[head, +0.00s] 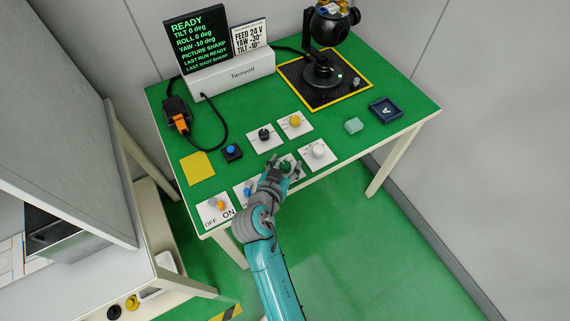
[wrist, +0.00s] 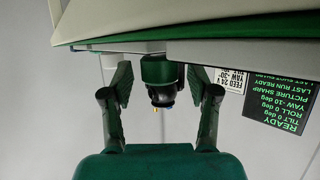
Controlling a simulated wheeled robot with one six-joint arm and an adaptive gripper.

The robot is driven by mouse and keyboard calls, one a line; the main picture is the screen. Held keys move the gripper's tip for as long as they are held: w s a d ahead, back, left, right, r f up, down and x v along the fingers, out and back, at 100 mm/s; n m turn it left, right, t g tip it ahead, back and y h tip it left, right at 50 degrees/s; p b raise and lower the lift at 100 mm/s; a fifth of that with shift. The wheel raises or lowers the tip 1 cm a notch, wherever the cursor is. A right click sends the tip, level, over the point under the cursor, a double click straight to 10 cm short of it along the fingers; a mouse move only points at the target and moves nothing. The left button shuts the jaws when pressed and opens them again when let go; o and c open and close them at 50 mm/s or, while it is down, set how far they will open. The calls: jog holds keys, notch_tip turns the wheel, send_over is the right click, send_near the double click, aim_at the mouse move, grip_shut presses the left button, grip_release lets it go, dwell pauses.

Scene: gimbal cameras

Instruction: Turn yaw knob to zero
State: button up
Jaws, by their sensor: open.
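A green knob (head: 287,165) on a white plate sits near the table's front edge; its label is too small to read. My gripper (head: 280,167) is at this knob, partly covering it. In the upside-down wrist view, the open fingers (wrist: 160,85) stand on either side of the green knob (wrist: 160,69), with gaps visible on both sides. The screen (head: 200,40) reads tilt 0, roll 0 and yaw -10 deg. A card (head: 249,37) reads feed 24 V, yaw -30° and tilt -10°.
Close around are a white knob (head: 318,151), yellow knob (head: 295,120), black knob (head: 264,134) and blue knob (head: 247,191). An orange-knobbed OFF/ON plate (head: 212,212) is at front left. The gimbal camera (head: 322,70) stands at the back on a black mat (head: 300,90).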

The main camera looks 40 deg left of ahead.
aim_at(288, 166)
notch_tip(288, 166, up, 10)
jog(key=shift+f, duration=0.15)
dwell(0.4)
jog(key=s+d+f, duration=0.1)
jog(key=d+f+n+y, duration=0.1)
jog(key=s+d+f+n+g, duration=0.1)
jog(key=f, duration=0.1)
jog(key=shift+s+y, duration=0.3)
jog(key=shift+y, duration=0.1)
jog(key=s+d+f+n+g+y, duration=0.1)
jog(key=s+d+f+n+y, duration=0.15)
jog(key=s, duration=0.25)
jog(key=x, duration=1)
jog(key=shift+w+d+r, duration=0.1)
jog(key=shift+w+d, duration=0.05)
jog(key=shift+w, duration=0.15)
jog(key=shift+c, duration=0.3)
grip_shut()
